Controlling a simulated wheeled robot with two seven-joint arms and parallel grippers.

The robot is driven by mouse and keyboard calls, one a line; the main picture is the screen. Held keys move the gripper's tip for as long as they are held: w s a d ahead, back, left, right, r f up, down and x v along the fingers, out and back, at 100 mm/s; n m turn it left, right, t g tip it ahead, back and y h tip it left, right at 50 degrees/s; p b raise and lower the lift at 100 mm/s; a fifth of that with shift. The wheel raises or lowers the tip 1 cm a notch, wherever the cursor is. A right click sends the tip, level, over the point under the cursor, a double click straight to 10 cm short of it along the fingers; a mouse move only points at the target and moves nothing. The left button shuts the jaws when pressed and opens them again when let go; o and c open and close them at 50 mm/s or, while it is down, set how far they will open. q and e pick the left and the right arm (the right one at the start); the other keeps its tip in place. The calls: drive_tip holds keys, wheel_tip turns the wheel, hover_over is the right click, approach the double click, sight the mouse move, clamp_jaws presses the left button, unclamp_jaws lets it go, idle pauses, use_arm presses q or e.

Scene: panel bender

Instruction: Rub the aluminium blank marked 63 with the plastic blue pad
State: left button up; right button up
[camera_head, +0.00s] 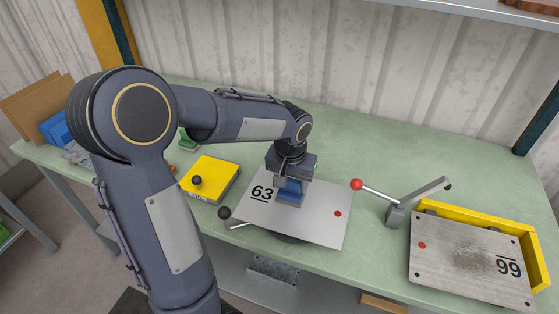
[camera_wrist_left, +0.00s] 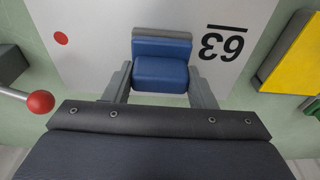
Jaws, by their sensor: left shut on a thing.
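The aluminium blank marked 63 (camera_head: 320,222) lies flat in the middle of the green bench, with a red dot near its right end. It also shows in the left wrist view (camera_wrist_left: 100,70), with the number upside down. My left gripper (camera_head: 291,182) is above the blank, shut on the blue pad (camera_head: 290,192). In the left wrist view the pad (camera_wrist_left: 161,72) sits between the two fingers, beside the number. The pad is at or just over the blank's surface; I cannot tell whether it touches. My right gripper is not in view.
A red-knobbed lever (camera_head: 376,190) stands between the plates. A yellow block (camera_head: 211,177) with a black knob is left. A black-knobbed lever (camera_head: 225,213) is at the front edge.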

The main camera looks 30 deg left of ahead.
use_arm(q)
drive_tip(key=shift+a+r+p, duration=0.2)
drive_tip(key=shift+r+p, duration=0.15)
drive_tip(key=shift+r, duration=0.3)
drive_tip(key=shift+a+r+p, duration=0.2)
drive_tip(key=shift+r+p, duration=0.15)
drive_tip(key=shift+r, duration=0.25)
drive_tip(key=shift+d+r+p, duration=0.35)
drive_tip(key=shift+r+p, duration=0.3)
drive_tip(key=shift+r, duration=0.1)
drive_tip(key=shift+a+r+p, duration=0.2)
drive_tip(key=shift+r+p, duration=0.7)
drive_tip(key=shift+r, duration=0.2)
drive_tip(key=shift+d+r+p, duration=0.1)
drive_tip(key=shift+r+p, duration=0.65)
drive_tip(key=shift+r, duration=0.25)
drive_tip(key=shift+f, duration=0.15)
